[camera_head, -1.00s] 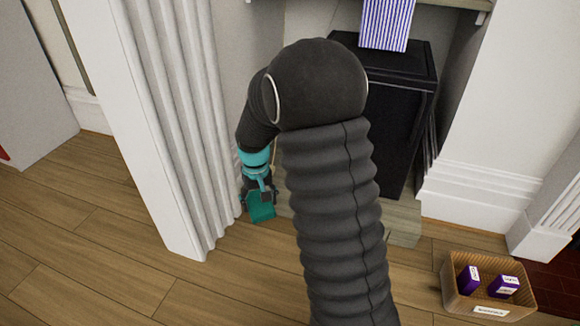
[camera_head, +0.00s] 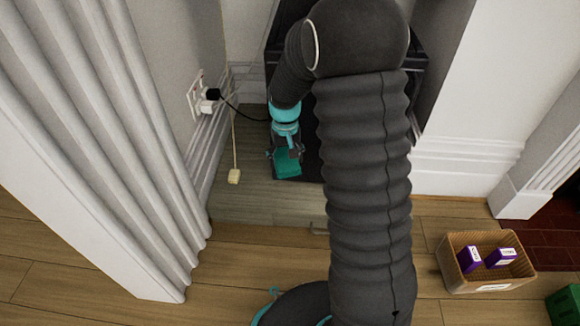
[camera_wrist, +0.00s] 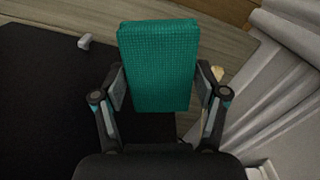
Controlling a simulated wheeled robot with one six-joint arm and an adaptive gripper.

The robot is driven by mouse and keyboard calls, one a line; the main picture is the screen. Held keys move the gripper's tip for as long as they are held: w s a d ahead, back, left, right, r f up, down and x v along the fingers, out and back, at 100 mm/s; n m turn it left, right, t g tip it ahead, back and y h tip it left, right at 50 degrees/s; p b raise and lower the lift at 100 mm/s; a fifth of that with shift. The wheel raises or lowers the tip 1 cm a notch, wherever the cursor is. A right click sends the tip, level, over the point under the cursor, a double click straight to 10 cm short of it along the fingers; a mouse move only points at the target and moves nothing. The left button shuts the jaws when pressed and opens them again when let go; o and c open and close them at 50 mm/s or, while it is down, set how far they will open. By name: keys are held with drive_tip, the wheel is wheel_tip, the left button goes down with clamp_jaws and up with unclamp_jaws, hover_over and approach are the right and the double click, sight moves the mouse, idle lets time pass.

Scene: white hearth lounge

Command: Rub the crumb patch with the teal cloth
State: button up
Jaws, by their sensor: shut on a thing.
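The teal cloth (camera_head: 288,164) is a thick folded pad. My gripper (camera_head: 286,152) is shut on it and holds it by the sides, in front of the lower part of the black cabinet (camera_head: 309,165) in the recess. In the wrist view the cloth (camera_wrist: 158,60) sits between the two fingers and sticks out past their tips. Whether it touches anything is not clear. I cannot make out a crumb patch in either view; the cloth and my arm hide part of the recess.
A fluted white column (camera_head: 110,150) stands at left. Behind it are a wall socket (camera_head: 202,100) with a black cable and a cord ending in a cream block (camera_head: 234,176). A wicker basket (camera_head: 487,287) with purple boxes stands at right. The grey recess floor (camera_head: 260,205) is partly clear.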

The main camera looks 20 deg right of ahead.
drive_tip(key=p, duration=0.4)
hover_over(277, 199)
wheel_tip(277, 199, down, 13)
drive_tip(key=shift+d+f+b, duration=0.15)
drive_tip(key=shift+f+b, duration=2)
drive_tip(key=shift+f, duration=2)
drive_tip(key=shift+d+f, duration=0.15)
drive_tip(key=shift+f, duration=0.1)
drive_tip(key=shift+s+d+p, duration=0.15)
drive_tip(key=shift+s+d, duration=0.2)
drive_tip(key=shift+d, duration=0.6)
drive_tip(key=shift+s+d+p, duration=0.15)
drive_tip(key=shift+s+d, duration=0.15)
drive_tip(key=shift+d, duration=0.6)
drive_tip(key=shift+c, duration=0.4)
drive_tip(key=shift+w+a, duration=0.1)
drive_tip(key=shift+a, duration=0.25)
drive_tip(key=shift+w+a, duration=0.2)
drive_tip(key=shift+a, duration=0.4)
drive_tip(key=shift+w+a, duration=0.2)
drive_tip(key=shift+a, duration=0.35)
drive_tip(key=shift+w+a, duration=0.15)
drive_tip(key=shift+a, duration=0.2)
drive_tip(key=shift+a+r, duration=0.2)
drive_tip(key=shift+r, duration=0.05)
wheel_tip(277, 199, up, 8)
drive_tip(key=p, duration=0.3)
drive_tip(key=shift+f+p, duration=0.2)
drive_tip(key=shift+p, duration=0.2)
